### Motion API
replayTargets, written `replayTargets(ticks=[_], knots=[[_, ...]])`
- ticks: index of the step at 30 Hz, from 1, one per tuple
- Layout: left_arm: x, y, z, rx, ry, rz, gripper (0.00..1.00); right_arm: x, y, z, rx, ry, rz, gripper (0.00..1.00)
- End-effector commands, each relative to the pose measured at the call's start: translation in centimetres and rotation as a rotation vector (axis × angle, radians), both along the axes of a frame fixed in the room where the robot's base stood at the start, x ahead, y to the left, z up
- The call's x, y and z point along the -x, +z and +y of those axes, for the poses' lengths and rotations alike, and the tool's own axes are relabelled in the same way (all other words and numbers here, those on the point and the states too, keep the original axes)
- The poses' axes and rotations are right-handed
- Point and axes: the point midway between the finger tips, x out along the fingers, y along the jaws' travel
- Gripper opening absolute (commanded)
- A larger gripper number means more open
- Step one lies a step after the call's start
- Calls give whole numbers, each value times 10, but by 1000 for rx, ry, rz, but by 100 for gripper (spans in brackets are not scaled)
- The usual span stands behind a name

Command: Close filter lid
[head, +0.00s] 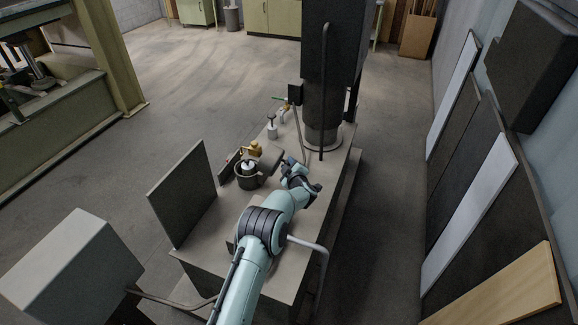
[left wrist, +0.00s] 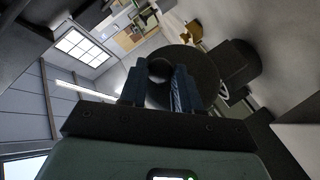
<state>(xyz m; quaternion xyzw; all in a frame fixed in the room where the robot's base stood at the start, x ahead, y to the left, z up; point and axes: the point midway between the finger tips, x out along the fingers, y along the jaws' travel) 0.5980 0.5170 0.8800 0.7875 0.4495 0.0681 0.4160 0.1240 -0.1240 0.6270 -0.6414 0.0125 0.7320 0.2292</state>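The filter housing (head: 247,183) is a dark round cup on the machine's top, open, with a white insert showing inside. A dark lid (head: 270,160) seems to stand raised at its right side. My left gripper (head: 290,164) is just right of the lid. In the left wrist view the lid seems to be the dark disc (left wrist: 198,67) beyond the fingers. The left gripper's fingers (left wrist: 160,88) are apart, with a round dark part between or behind them. Contact cannot be made out. My right gripper is in neither view.
A brass fitting (head: 255,148) stands behind the cup. A dark upright panel (head: 183,194) rises at the machine's left edge. A thick black column (head: 325,80) stands behind my gripper.

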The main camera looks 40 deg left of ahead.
Motion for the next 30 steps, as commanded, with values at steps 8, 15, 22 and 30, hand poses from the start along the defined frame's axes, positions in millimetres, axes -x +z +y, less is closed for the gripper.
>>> replayTargets(ticks=[8, 15, 22, 30], knots=[[0, 1, 0, 3, 1, -1, 0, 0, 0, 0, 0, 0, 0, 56], [2, 9, 6, 58, 2, -19, 0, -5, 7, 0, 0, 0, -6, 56], [5, 27, 19, 131, 1, -43, 0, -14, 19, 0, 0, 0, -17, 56], [15, 53, 49, 121, 6, -46, 0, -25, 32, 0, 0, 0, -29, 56]])
